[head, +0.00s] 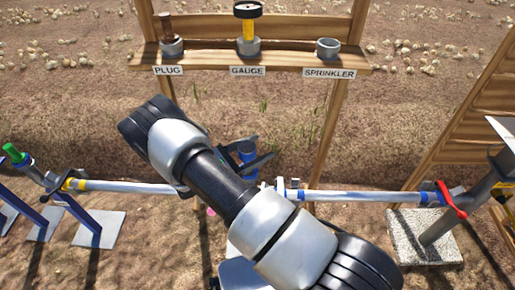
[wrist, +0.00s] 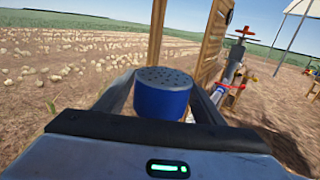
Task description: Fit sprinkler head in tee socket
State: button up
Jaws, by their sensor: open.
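The sprinkler head (wrist: 161,92) is a blue cylinder with a dotted grey top. In the wrist view it stands between the two fingers of my gripper (wrist: 160,98), which are open on either side of it. In the head view the blue head (head: 246,151) shows just above the middle of the pipe line, with my dark gripper (head: 259,151) around it. The tee socket is mostly hidden behind my arm, so I cannot tell whether the head is seated in it. The cup above the SPRINKLER label (head: 328,47) is empty.
A wooden rack (head: 280,58) stands behind, with a plug (head: 166,28) and a yellow gauge (head: 248,27) in their cups. Silver pipe (head: 355,196) runs to both sides at my gripper's level. A red-handled valve (head: 450,199) is at the right.

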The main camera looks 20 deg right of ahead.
jog(key=v, duration=1.2)
jog(key=s+d+r+m+g+y, duration=0.2)
jog(key=d+r+m+y, duration=0.15)
jog(key=r, duration=0.35)
jog(key=s+d+r+m+g+y, duration=0.2)
jog(key=s+r+m+g+y, duration=0.15)
jog(key=r, duration=0.25)
jog(key=s+d+r+m+g+y, duration=0.2)
jog(key=d+r+m, duration=0.1)
jog(key=r+m, duration=0.3)
jog(key=s+r+m+t+y, duration=0.7)
jog(key=s+r+m+y, duration=0.1)
jog(key=s+r, duration=0.5)
jog(key=shift+s+r+m+p, duration=0.3)
jog(key=shift+s+r, duration=0.05)
jog(key=shift+r, duration=0.05)
jog(key=shift+t, duration=0.25)
